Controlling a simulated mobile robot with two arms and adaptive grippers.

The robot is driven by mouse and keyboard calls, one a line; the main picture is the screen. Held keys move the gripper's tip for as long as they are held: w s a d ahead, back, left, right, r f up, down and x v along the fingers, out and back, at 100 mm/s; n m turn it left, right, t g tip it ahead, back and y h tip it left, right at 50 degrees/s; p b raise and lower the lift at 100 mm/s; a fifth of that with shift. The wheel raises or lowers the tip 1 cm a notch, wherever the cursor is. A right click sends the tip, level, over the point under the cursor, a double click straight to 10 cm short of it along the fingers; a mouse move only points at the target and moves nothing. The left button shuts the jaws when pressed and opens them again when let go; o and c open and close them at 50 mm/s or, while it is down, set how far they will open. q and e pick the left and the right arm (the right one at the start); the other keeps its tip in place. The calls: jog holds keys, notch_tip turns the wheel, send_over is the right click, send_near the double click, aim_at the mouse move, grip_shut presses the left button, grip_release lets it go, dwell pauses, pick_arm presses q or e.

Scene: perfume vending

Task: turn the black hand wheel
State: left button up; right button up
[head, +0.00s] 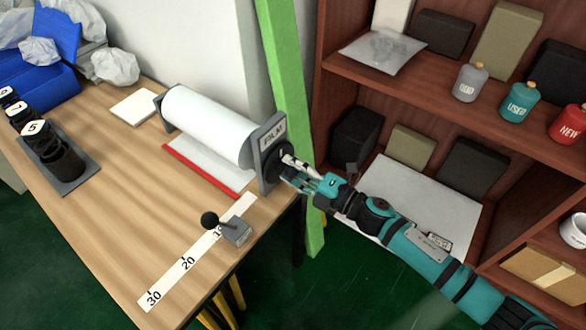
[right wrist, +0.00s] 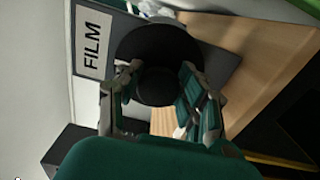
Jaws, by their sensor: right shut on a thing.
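The black hand wheel (head: 284,163) sits on the outer face of the grey end plate (head: 263,176) of the film roll stand, at the table's right edge. My right gripper (head: 290,164) reaches it from the right and is shut on the wheel. In the right wrist view the dark round wheel (right wrist: 160,50) fills the top middle, with its hub (right wrist: 157,86) between the two fingers of the gripper (right wrist: 158,88). The gripper hides part of the wheel in the head view. My left gripper is not in view.
A white film roll (head: 208,125) lies left of the plate, above a red strip (head: 205,172). A ruler strip (head: 172,273) with a black-knobbed slider (head: 236,231) is in front. A green post (head: 288,80) and a brown shelf (head: 425,82) with canisters stand close by.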

jog(key=shift+f, duration=0.15)
jog(key=o, duration=1.2)
jog(key=shift+c, duration=0.2)
jog(key=v, duration=1.2)
